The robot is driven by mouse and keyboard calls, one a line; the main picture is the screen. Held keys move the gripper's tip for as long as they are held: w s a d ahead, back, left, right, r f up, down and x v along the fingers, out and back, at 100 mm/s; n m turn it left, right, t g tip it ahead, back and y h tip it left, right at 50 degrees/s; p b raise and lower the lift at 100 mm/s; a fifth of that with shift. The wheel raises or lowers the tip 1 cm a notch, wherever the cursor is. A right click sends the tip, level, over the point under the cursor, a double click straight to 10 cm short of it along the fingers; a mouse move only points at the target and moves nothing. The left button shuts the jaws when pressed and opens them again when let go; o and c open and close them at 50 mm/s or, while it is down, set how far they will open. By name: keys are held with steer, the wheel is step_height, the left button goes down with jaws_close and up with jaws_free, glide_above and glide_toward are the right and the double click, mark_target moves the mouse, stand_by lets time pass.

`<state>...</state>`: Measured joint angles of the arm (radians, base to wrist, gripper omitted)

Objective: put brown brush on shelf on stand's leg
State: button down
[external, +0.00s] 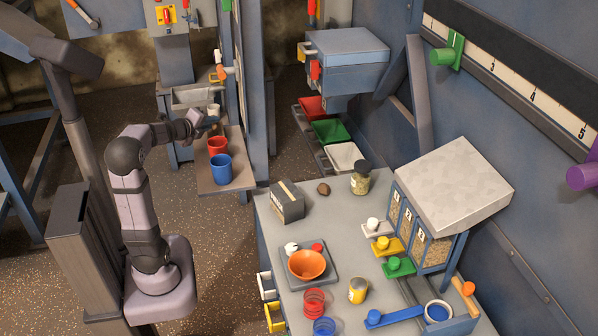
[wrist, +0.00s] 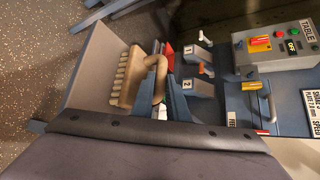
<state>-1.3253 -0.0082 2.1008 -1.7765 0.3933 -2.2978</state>
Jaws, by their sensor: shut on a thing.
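The brown brush (wrist: 130,82) shows in the wrist view with its pale bristles toward the left and its curved handle toward the right. My gripper (external: 207,122) is shut on the brush, beside the stand in the external view. The brush is too small and covered to make out in the external view. A brown shelf (external: 239,150) at the stand's blue leg (external: 256,90) bears a red cup (external: 217,146) and a blue cup (external: 220,169). My gripper is near the shelf's far end.
A grey tray (external: 190,97) is behind my gripper. Levers labelled 1 and 2 (wrist: 193,84) and a control box (wrist: 276,47) show in the wrist view. The worktable (external: 350,225) at the right holds a box, an orange bowl and several containers.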

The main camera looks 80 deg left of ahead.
stand_by(0.3)
steer(key=c, duration=2.2)
jaws_free()
steer(key=shift+f, duration=0.15)
steer(key=o, duration=0.5)
steer(key=shift+c, duration=0.2)
steer(key=shift+s+d+r, duration=0.1)
steer(key=shift+s+r, duration=0.05)
steer(key=shift+r, duration=0.1)
steer(key=p+v, duration=0.7)
steer(key=v, duration=0.4)
steer(key=shift+s+d+r, duration=0.15)
steer(key=shift+d, duration=0.1)
